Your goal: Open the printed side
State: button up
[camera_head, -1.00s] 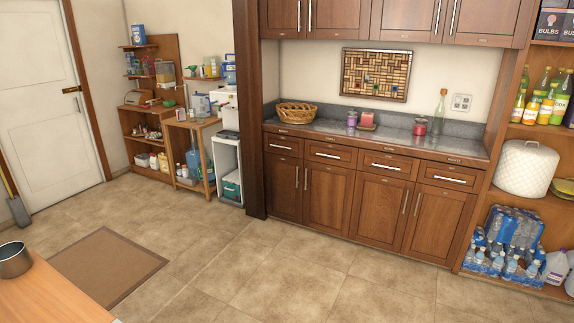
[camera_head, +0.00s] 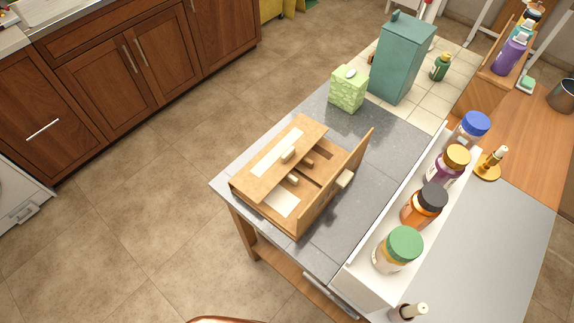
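A small wooden box (camera_head: 265,170) with pale knobs sits on the grey top of a table in the head view. One white patch (camera_head: 275,153) lies on its upper left face. A second white patch (camera_head: 283,203) shows lower down, near the front. No print can be made out on either. A wooden panel (camera_head: 335,185) stands raised along the box's right side, with a knob on its outer face. A dark gap shows between this panel and the rest of the box. My gripper is not in view.
A green patterned tissue box (camera_head: 348,89) and a teal bin (camera_head: 401,58) stand behind the box. A white shelf (camera_head: 365,281) holding several lidded jars, one green-lidded (camera_head: 403,245), runs along the right. Tiled floor (camera_head: 130,230) is open at the left.

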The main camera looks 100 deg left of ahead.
aim_at(343, 176)
jog(key=u, duration=3)
jog(key=k, duration=1.3)
jog(key=u, duration=0.7)
jog(key=i, duration=0.65)
jog(key=u, duration=0.65)
jog(key=i, duration=0.7)
jog(key=z, duration=0.8)
jog(key=i, duration=0.65)
jog(key=z, duration=0.8)
